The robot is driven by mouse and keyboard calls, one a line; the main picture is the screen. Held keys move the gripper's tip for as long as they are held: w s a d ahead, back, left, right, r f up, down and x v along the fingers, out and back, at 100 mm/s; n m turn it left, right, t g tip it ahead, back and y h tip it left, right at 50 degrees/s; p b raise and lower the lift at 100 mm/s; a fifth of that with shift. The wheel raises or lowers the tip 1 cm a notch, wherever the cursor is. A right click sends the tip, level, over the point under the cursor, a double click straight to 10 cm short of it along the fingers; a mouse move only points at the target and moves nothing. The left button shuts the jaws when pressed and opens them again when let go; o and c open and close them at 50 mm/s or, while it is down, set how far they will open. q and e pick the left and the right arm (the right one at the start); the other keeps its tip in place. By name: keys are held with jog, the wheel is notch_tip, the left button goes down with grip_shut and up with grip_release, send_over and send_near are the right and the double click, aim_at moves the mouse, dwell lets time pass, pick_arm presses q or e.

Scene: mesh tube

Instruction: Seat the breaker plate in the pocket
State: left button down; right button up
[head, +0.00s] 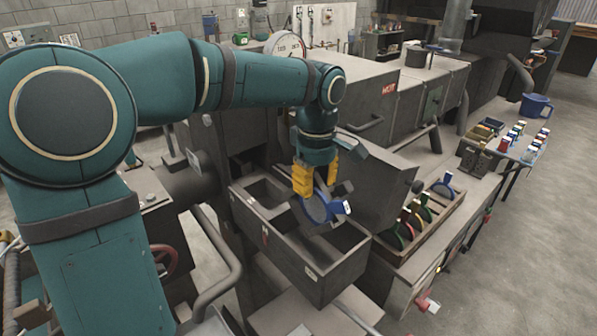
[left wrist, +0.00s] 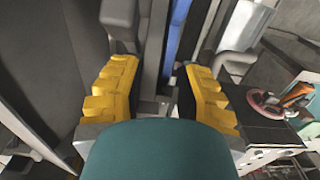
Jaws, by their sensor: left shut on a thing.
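A blue ring-shaped plate (head: 317,212) with a white-tagged tab, which looks like the breaker plate, hangs under my left gripper (head: 316,180). The gripper's yellow fingers point down and are shut on it. In the left wrist view, a blue strip of it (left wrist: 178,35) shows beyond the space between the fingers of my left gripper (left wrist: 160,98). The plate is over an open grey box (head: 288,247) with compartments; I cannot tell whether it touches the box. The pocket cannot be made out for certain. My right gripper is not in view.
A wooden rack (head: 437,236) with several coloured ring plates stands right of the box. A grey machine housing (head: 372,178) rises close behind the gripper. The floor at the right is clear.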

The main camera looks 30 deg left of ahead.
pick_arm(q)
jog(key=shift+s+d+r, duration=0.1)
jog(key=shift+s+d, duration=0.1)
jog(key=shift+d, duration=0.6)
jog(key=w+a+p, duration=0.1)
jog(key=w+a, duration=0.2)
jog(key=a, duration=0.7)
jog(key=w+a, duration=0.3)
jog(key=a, duration=0.6)
notch_tip(320, 180, down, 7)
jog(key=shift+s+a+r, duration=0.15)
jog(key=shift+s+r, duration=0.05)
jog(key=c, duration=0.7)
grip_release()
jog(key=shift+f, duration=0.1)
